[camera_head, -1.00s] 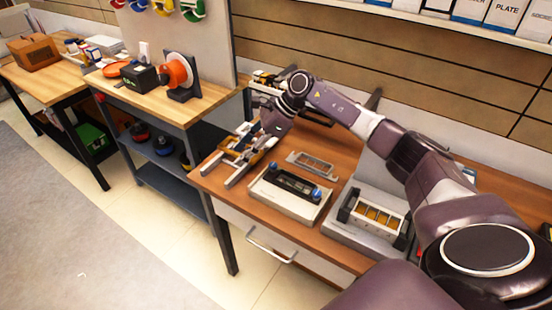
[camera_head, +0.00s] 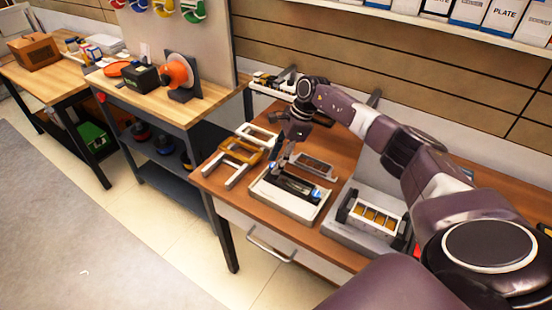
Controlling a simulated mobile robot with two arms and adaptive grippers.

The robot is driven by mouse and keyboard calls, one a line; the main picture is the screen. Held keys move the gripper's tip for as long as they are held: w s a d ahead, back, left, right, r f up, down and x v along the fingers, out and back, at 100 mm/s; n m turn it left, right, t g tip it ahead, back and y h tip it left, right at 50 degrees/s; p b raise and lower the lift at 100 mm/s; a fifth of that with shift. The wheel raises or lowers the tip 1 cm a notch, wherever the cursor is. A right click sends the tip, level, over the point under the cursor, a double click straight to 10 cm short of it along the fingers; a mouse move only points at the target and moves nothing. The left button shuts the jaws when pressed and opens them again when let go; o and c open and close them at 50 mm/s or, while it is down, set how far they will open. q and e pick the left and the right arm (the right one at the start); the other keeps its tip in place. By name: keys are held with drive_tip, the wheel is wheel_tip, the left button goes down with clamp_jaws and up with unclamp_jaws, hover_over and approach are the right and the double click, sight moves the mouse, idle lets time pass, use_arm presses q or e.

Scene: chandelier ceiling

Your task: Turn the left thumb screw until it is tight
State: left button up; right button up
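A pale fixture tray (camera_head: 283,203) with a dark bar (camera_head: 292,186) across it sits on the wooden bench. The right blue thumb screw (camera_head: 316,193) shows at the bar's right end. My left gripper is not in view.
A grey fixture (camera_head: 365,240) with yellow-orange cells stands close to the right. A small framed plate (camera_head: 314,165) lies behind the tray. White and yellow frames (camera_head: 240,152) lie to the left. A drawer handle (camera_head: 270,246) sticks out in front.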

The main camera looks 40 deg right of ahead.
drive_tip(key=shift+c, duration=0.3)
clamp_jaws()
